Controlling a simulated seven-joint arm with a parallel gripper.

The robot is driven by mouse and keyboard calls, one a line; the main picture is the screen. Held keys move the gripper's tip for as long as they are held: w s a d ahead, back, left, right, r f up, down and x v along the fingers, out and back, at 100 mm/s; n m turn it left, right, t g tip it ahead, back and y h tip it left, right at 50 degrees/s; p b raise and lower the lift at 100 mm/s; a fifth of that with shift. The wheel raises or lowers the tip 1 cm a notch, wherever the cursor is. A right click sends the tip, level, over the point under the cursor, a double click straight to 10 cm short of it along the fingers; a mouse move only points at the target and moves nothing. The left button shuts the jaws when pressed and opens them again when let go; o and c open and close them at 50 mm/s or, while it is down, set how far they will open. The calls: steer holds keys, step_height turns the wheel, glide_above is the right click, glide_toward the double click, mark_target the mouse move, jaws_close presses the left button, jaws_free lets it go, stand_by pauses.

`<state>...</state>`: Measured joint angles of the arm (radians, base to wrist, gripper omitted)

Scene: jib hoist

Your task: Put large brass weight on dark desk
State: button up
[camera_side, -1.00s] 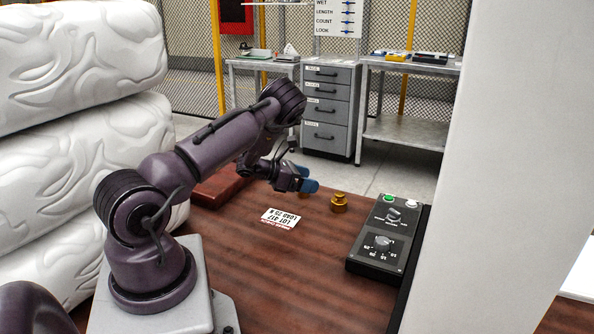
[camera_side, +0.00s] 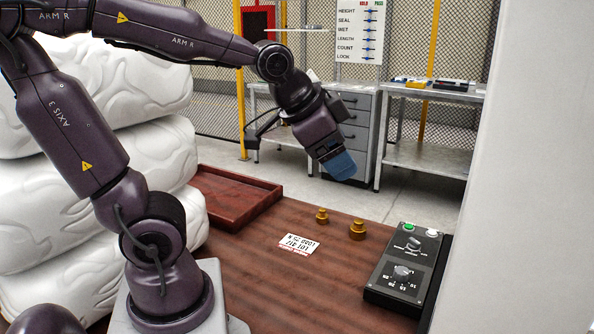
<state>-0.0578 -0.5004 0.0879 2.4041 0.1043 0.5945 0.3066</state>
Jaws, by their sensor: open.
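The large brass weight (camera_side: 357,231) stands upright on the dark reddish-brown wooden desk (camera_side: 260,290), right of a printed card. A smaller brass weight (camera_side: 322,216) stands a little to its left and farther back. My gripper (camera_side: 343,172) is in the air above and behind the two weights, pointing down, with blue fingertips. It is apart from both weights and holds nothing visible. The gap between its fingers is hard to see from this side.
A red-brown tray (camera_side: 232,208) lies at the desk's back left. A black control box (camera_side: 408,272) with knobs and buttons is at the right edge. The white card (camera_side: 298,244) lies flat between. White sacks (camera_side: 130,90) are stacked on the left; a pale column (camera_side: 540,150) is on the right.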

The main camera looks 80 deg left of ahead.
steer(key=s+d+n+g+h, duration=0.1)
steer(key=s+d+n, duration=0.1)
steer(key=s+d, duration=0.3)
steer(key=shift+s+f+n+g, duration=0.3)
steer(key=shift+s+f, duration=0.05)
steer(key=shift+s, duration=0.9)
steer(key=shift+c, duration=0.2)
stand_by(0.5)
